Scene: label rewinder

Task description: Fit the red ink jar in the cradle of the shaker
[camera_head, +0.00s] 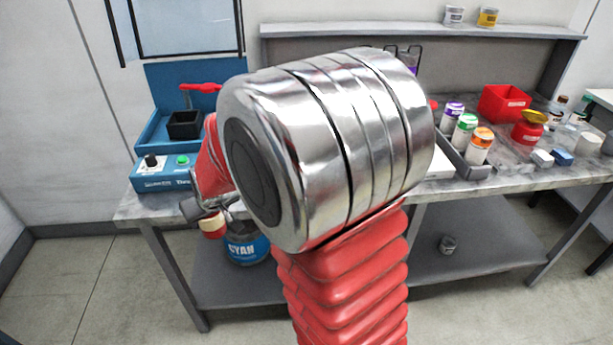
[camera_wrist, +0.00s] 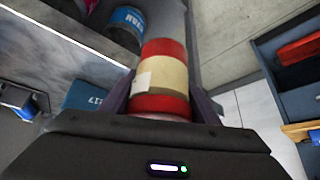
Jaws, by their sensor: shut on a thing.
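The red ink jar (camera_wrist: 162,72), red with a cream label band, is held between the two fingers of my gripper (camera_wrist: 162,90) in the wrist view. In the head view the jar (camera_head: 212,224) shows small beside my gripper (camera_head: 205,212), in front of the bench's left part and below the shaker in the picture. The shaker (camera_head: 165,178) is a blue machine at the bench's left end, with a black knob and a green button. Its black box-shaped cradle (camera_head: 184,125) looks empty, with a red clamp handle (camera_head: 200,87) above it. My arm hides the bench's middle.
A tray holds several ink jars (camera_head: 466,127) right of my arm. Further right are a red bin (camera_head: 503,102), a red pot (camera_head: 527,130) and small blocks. A blue CYAN can (camera_head: 246,247) stands on the lower shelf. Two cans (camera_head: 487,17) sit on the upper shelf.

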